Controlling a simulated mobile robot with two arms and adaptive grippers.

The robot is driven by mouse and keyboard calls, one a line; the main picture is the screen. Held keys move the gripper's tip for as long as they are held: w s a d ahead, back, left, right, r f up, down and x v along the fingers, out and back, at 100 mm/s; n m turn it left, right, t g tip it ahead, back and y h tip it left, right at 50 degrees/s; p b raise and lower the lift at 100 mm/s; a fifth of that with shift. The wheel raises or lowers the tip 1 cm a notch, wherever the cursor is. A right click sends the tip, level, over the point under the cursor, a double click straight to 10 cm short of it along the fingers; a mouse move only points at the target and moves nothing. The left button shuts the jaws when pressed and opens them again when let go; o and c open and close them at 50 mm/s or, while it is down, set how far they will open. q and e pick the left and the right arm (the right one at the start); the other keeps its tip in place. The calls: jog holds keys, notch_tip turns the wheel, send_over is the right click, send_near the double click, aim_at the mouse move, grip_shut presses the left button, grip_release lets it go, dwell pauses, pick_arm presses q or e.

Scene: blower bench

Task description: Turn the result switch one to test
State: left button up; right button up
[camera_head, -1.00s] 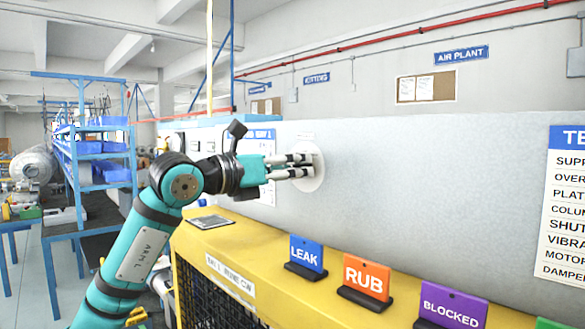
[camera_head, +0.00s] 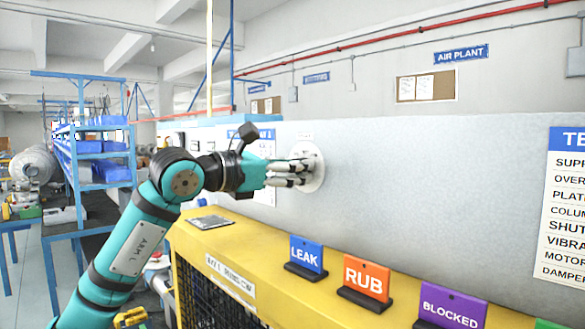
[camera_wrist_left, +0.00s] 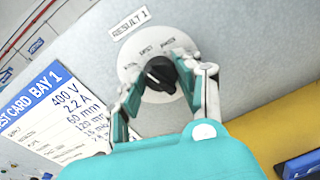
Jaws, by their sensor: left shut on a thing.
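The result switch one is a black knob (camera_wrist_left: 160,75) with a pale pointer line, on a round white plate (camera_wrist_left: 153,98) under a RESULT 1 label (camera_wrist_left: 130,23). Small position words run along the plate's upper edge, too blurred to read surely. In the head view the plate (camera_head: 316,183) is on the grey panel, with the knob hidden by the fingers. My left gripper (camera_head: 303,171) is at the plate, shut on the knob. In the wrist view its two fingers (camera_wrist_left: 163,82) stand on either side of the knob. My right gripper is in neither view.
A blue-headed test card (camera_wrist_left: 60,110) is on the panel beside the switch. Below, a yellow bench top (camera_head: 260,250) carries LEAK (camera_head: 306,253), RUB (camera_head: 367,277) and BLOCKED (camera_head: 453,306) signs. A flat grey plate (camera_head: 210,222) lies near the arm.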

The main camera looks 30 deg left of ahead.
pick_arm(q)
jog(key=shift+r+m, duration=0.15)
jog(key=shift+m, duration=1.45)
jog(key=o, duration=1.1)
jog(key=shift+o, duration=0.2)
jog(key=shift+s, duration=0.1)
jog(key=v, duration=1.1)
jog(key=shift+s, duration=0.45)
jog(key=shift+a, duration=0.1)
